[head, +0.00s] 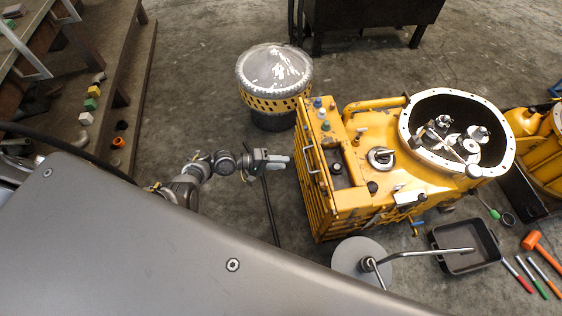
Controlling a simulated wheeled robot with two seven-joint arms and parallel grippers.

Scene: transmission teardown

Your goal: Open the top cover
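The yellow transmission housing (378,132) stands on the floor right of centre. Its large round top opening has a pale bolted flange rim (406,124), and metal parts (455,136) show inside. I cannot tell for certain which part is the top cover. A smaller box section with knobs and a handle forms the housing's left side. My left gripper (287,162) points right, just left of that side, with a small apparent gap. Its fingers look close together, but their opening is unclear. No object shows in it. My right gripper is not in view.
A grey-domed drum with a yellow perforated band (274,74) stands behind my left gripper. A round grey plate with a bent rod (352,256), a black tray (463,260) and an orange hammer (540,248) are at lower right. Wooden shelving (135,75) stands at left.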

